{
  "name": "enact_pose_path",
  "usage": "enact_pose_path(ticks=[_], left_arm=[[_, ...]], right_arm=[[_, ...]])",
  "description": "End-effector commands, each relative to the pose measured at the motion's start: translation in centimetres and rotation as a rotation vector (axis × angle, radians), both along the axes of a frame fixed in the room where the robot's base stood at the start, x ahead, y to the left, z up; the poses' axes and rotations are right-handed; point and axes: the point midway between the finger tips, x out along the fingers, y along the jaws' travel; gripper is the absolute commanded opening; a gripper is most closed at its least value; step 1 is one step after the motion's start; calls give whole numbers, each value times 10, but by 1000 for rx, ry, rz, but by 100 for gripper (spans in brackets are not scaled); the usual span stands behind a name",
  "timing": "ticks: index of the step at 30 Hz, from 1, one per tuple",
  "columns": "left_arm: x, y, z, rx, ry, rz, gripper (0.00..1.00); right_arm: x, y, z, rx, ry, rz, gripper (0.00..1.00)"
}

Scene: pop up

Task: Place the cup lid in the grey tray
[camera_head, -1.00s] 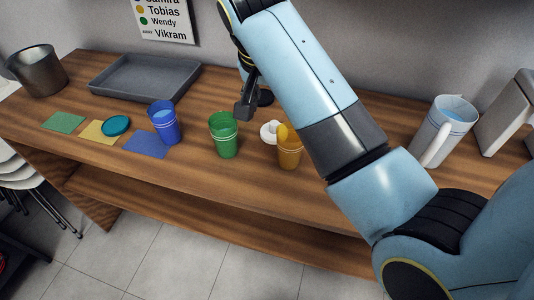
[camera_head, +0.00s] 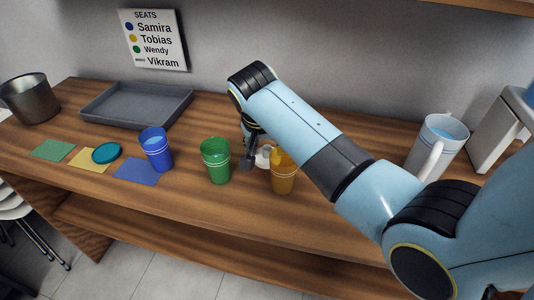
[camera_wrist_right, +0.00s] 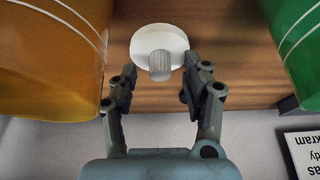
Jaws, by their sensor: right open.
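The white cup lid (camera_head: 263,158), round with a knob on top, lies on the wooden counter between the green cup (camera_head: 215,162) and the orange cup (camera_head: 283,172). It is partly hidden in the head view. My right gripper (camera_head: 250,160) is low beside it. In the right wrist view, the gripper (camera_wrist_right: 156,88) is open and empty, and the lid (camera_wrist_right: 145,40) with its knob lies just beyond the fingertips. The grey tray (camera_head: 125,116) lies empty at the back left of the counter. My left gripper is not in view.
A blue cup (camera_head: 156,150) stands by a blue mat (camera_head: 132,170). A teal disc (camera_head: 106,153) lies on a yellow mat (camera_head: 84,161), with a green mat (camera_head: 52,150) to its left. A metal pot (camera_head: 30,98) stands far left and a white pitcher (camera_head: 433,150) right.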

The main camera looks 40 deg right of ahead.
Motion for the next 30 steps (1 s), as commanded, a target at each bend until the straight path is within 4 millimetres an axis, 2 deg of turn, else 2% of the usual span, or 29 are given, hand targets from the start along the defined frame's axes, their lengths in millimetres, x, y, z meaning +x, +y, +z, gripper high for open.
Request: enact_pose_path(ticks=[8,17,20,30], left_arm=[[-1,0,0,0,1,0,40],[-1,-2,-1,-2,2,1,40],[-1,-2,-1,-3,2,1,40],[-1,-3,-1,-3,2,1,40]], right_arm=[[2,-2,-5,0,-2,-1,49],[1,-1,-4,1,-1,-1,11],[1,-1,-4,1,-1,-1,5],[2,-1,2,1,-4,-1,4]])
